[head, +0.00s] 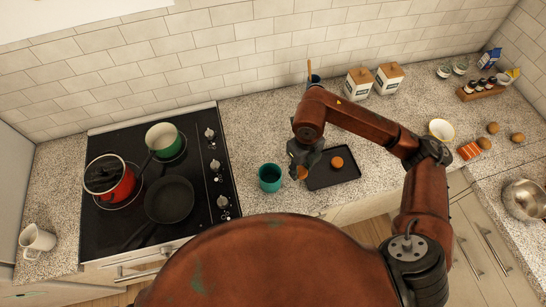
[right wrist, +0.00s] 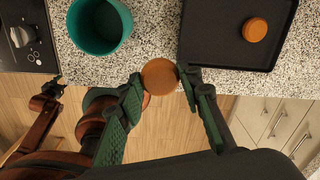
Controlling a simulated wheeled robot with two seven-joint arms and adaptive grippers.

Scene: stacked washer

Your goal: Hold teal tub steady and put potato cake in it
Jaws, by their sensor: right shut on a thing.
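The teal tub (head: 270,178) stands upright on the counter, right of the stove. It looks empty in the right wrist view (right wrist: 98,27). My right gripper (head: 301,170) is shut on a round orange-brown potato cake (right wrist: 159,76), held between the fingertips right of the tub and apart from it. A second potato cake (head: 337,162) lies on the black tray (head: 347,178). At the left of the right wrist view is part of my left arm with a small dark gripper (right wrist: 53,87), low and away from the tub; its jaws are too small to read.
The stove (head: 130,215) holds a red pot (head: 115,185), a green pot (head: 163,139) and a dark pan (head: 169,199). Two white canisters (head: 359,84) stand behind the tray. A yellow-rimmed bowl (head: 441,130) and a red packet (head: 469,151) are at the right.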

